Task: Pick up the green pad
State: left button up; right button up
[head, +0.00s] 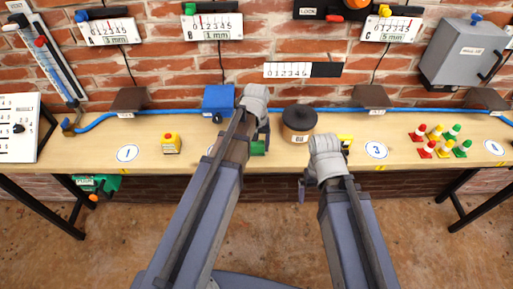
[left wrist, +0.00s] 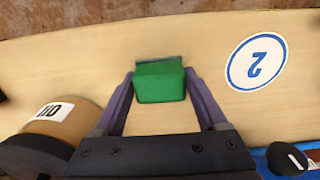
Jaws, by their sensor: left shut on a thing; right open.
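The green pad (left wrist: 160,82) is a small green block. In the left wrist view it sits between the two purple fingers of my left gripper (left wrist: 158,100), which is shut on it. A thin darker edge shows along its far side. In the head view the pad (head: 258,148) shows beside my left gripper (head: 262,132), partly hidden by my arm. Whether the pad touches the tabletop or is just above it, I cannot tell. My right gripper (head: 322,168) is open and empty at the table's front edge.
The wooden table (head: 220,168) has a dark-topped cylinder (head: 299,120) between my grippers and a blue box (head: 218,99) behind the left one. A yellow block (head: 171,143) stands left. Several coloured cones (head: 441,140) stand right. A blue tube (head: 425,110) runs along the back.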

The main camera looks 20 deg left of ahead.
aim_at(256, 143)
pick_arm(q)
jog(key=c, duration=0.5)
jog(key=shift+c, duration=0.2)
notch_tip(256, 143, up, 10)
jog(key=p, duration=1)
